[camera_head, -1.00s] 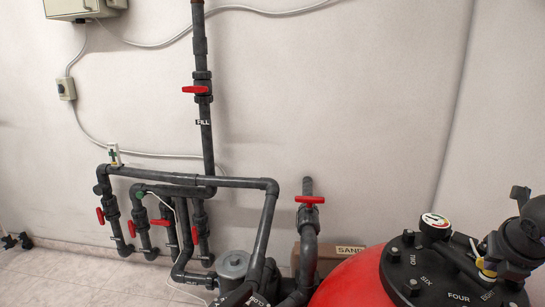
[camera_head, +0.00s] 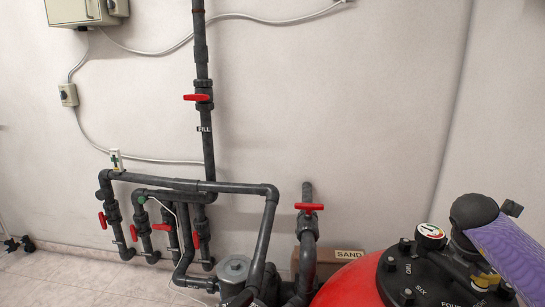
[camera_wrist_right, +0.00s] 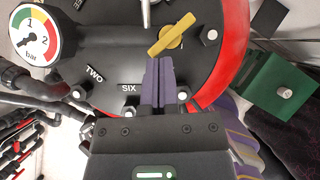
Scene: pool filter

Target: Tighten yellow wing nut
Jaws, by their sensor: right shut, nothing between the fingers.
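The yellow wing nut (camera_wrist_right: 172,35) sits near the rim of the black filter lid, tilted across the top middle of the right wrist view. In the head view my own arm partly covers that part of the lid. My right gripper (camera_wrist_right: 162,66) is shut and empty, its purple fingers pressed together. Its fingertips are just below the wing nut in the wrist view; whether they touch it I cannot tell. The black lid (camera_head: 403,280) bears the words TWO, SIX and FOUR and sits on the red tank (camera_head: 350,284). My left gripper is not in view.
A pressure gauge (camera_wrist_right: 34,35) stands on the lid left of the gripper and also shows in the head view (camera_head: 430,236). Lid bolts (camera_wrist_right: 210,36) stand near the gripper. Dark pipes with red valve handles (camera_head: 310,207) run along the wall left of the tank.

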